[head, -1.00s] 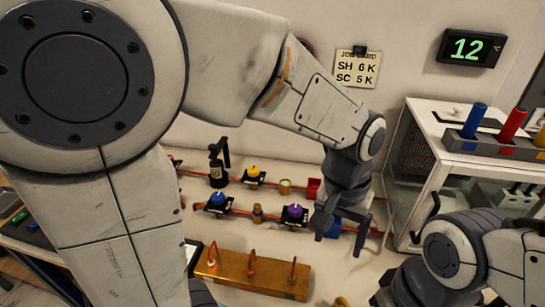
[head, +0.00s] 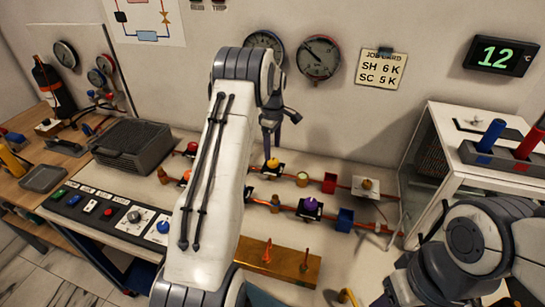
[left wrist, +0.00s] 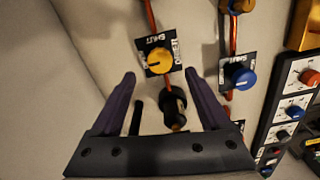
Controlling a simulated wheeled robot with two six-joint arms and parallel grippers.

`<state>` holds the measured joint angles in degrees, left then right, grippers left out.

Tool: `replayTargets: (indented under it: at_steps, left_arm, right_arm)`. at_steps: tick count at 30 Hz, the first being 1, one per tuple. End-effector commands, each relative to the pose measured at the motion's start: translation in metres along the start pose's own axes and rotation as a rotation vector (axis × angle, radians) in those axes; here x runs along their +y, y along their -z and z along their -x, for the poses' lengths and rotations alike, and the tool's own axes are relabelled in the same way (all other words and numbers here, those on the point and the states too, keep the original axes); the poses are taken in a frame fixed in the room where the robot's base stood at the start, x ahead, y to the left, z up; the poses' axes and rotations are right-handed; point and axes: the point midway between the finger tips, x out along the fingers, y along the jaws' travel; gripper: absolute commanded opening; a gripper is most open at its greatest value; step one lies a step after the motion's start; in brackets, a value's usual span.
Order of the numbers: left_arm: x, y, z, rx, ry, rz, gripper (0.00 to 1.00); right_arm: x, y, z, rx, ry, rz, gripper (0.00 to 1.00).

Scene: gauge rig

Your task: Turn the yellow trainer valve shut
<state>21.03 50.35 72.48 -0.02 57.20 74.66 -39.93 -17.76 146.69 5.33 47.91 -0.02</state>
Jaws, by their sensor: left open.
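The yellow trainer valve (head: 272,163) is a round yellow knob on a dark plate, on a copper pipe run along the back wall. In the left wrist view the yellow knob (left wrist: 158,60) sits just beyond the fingertips, roughly midway between them, with lettering on its plate; the full wording and the knob's setting are hard to read. My left gripper (head: 280,127) is open and empty, above the valve and apparently not touching it. Its two fingers (left wrist: 160,75) are spread wide. My right arm shows at lower right, but its gripper is not in view.
A blue valve (left wrist: 241,77) and a black fitting with a brass end (left wrist: 173,108) are close by. A purple valve (head: 310,205) is on the lower pipe. A brass block (head: 290,266) stands in front. Gauges (head: 318,57) hang above; a white cabinet (head: 470,115) stands at right.

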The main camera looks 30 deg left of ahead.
Motion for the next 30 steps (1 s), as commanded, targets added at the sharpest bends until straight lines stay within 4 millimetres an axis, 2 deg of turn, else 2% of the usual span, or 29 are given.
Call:
replayTargets:
  at_steps: [3, 9, 14, 21, 26, 27, 28, 30]
  left_arm:
    - [-0.001, -0.001, -0.022, -0.002, 0.005, -0.002, 0.8]
    - [0.0, -0.001, -0.048, -0.001, 0.002, -0.002, 0.8]
    - [0.0, -0.001, -0.055, 0.0, 0.0, -0.003, 0.8]
    - [0.0, -0.001, -0.056, 0.0, -0.001, -0.003, 0.8]
    - [0.0, -0.001, -0.056, 0.0, -0.001, -0.003, 0.18]
    - [0.0, -0.001, -0.056, 0.0, -0.001, -0.003, 0.03]
    - [0.0, -0.001, -0.056, 0.0, -0.001, -0.003, 0.0]
    - [0.0, -0.001, -0.056, 0.0, -0.001, -0.003, 0.0]
  right_arm:
    - [-0.001, 0.0, 0.008, 0.0, 0.0, 0.0, 0.5]
    - [-0.001, 0.001, 0.013, 0.0, 0.0, 0.0, 0.5]
    - [-0.001, 0.001, 0.014, 0.0, 0.0, 0.0, 0.5]
    - [-0.001, 0.001, 0.014, 0.0, 0.0, 0.0, 0.5]
    - [-0.001, 0.001, 0.014, 0.0, 0.0, 0.0, 0.5]
    - [-0.001, 0.001, 0.014, 0.0, 0.0, 0.0, 0.5]
    - [-0.001, 0.001, 0.014, 0.0, 0.0, 0.0, 0.5]
    - [-0.001, 0.001, 0.014, 0.0, 0.0, 0.0, 0.5]
